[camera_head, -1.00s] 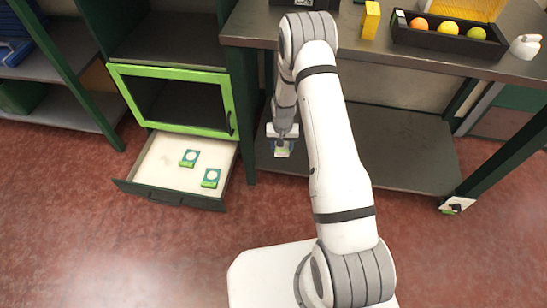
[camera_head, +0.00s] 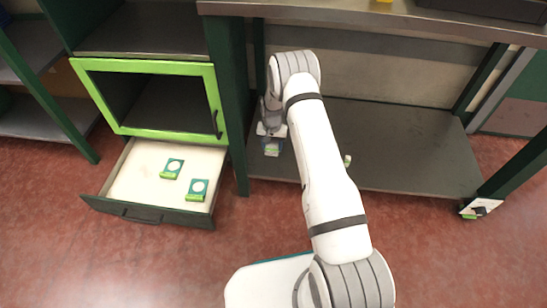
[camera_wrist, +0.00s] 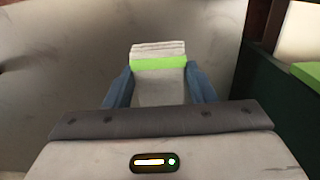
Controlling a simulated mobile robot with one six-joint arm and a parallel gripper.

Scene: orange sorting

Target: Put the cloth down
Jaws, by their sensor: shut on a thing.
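My gripper (camera_wrist: 158,88) is shut on the cloth (camera_wrist: 158,52), a folded pale grey-white piece with a bright green band between the blue fingers in the wrist view. In the head view my gripper (camera_head: 271,139) and the cloth (camera_head: 271,149) are small, at the left end of the low grey shelf (camera_head: 400,150) under the workbench. In the wrist view a plain grey surface lies below and beyond the cloth. I cannot tell whether the cloth touches it.
An open drawer (camera_head: 148,213) to the left holds two green-and-white packs (camera_head: 197,189). Above it is a green-framed cabinet door (camera_head: 150,133). A dark green post (camera_head: 229,110) stands between drawer and shelf. A small pale green object (camera_head: 347,160) shows beside my arm. The shelf's right part looks clear.

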